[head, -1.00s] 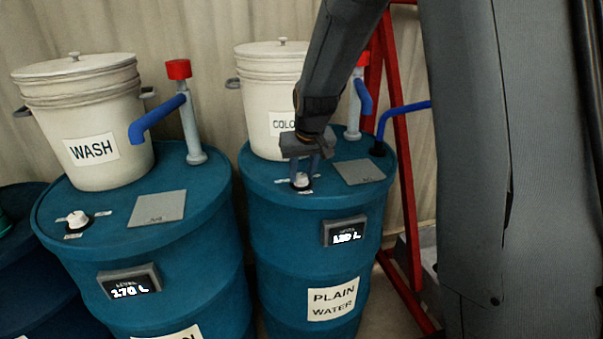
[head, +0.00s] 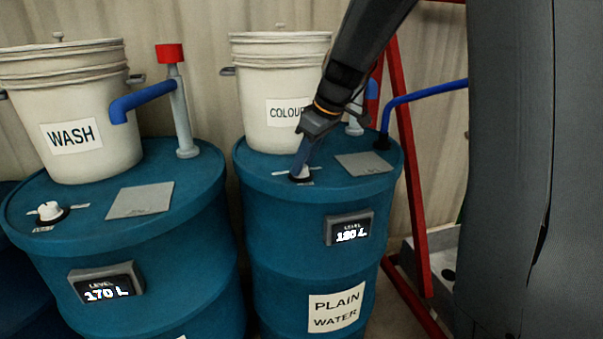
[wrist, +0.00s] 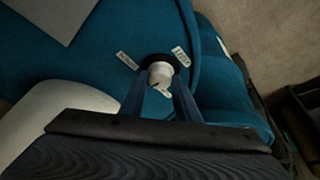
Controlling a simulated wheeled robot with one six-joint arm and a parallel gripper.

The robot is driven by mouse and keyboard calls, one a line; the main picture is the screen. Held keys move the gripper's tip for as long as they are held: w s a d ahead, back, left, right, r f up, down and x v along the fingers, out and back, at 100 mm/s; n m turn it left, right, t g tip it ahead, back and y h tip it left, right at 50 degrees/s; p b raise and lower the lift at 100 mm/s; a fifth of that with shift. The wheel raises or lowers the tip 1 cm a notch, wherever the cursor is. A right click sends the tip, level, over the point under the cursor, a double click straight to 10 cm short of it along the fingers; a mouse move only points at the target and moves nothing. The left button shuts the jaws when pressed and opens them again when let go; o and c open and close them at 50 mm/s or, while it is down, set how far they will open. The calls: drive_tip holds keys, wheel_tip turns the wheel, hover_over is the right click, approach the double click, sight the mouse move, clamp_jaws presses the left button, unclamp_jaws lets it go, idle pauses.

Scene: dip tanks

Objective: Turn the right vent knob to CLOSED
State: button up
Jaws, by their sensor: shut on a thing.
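The right vent knob (head: 302,170) is a small white knob on a dark round base, on top of the right blue drum (head: 300,230). My gripper (head: 302,165) reaches down to it from above and is shut on the knob. In the wrist view the white knob (wrist: 160,74) sits between the tips of my two fingers (wrist: 160,92). Two small white labels (wrist: 180,56) lie beside its base; their words are too small to read surely. The knob's pointer shows only partly between the fingers.
The left drum (head: 150,245) carries a WASH bucket (head: 105,150) and its own white knob (head: 50,210). A COLOUR bucket (head: 262,95) stands just behind the right knob. A blue pipe (head: 425,95) and a red frame (head: 406,190) stand to the right.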

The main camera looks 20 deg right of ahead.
drive_tip(key=n+b, duration=0.1)
drive_tip(key=n, duration=0.1)
drive_tip(key=n+g+y+b, duration=0.1)
drive_tip(key=n, duration=0.1)
drive_tip(key=shift+w+d+n+g, duration=0.1)
drive_tip(key=shift+w+n+g, duration=0.05)
drive_tip(key=shift+n+g, duration=0.15)
drive_tip(key=n+g, duration=0.1)
drive_tip(key=n, duration=0.3)
drive_tip(key=shift+w+n+g+b, duration=0.15)
drive_tip(key=shift+n+g+b, duration=0.15)
drive_tip(key=shift+g+b, duration=0.1)
drive_tip(key=o, duration=1)
drive_tip(key=shift+o, duration=0.2)
wheel_tip(320, 180, up, 10)
drive_tip(key=b, duration=0.1)
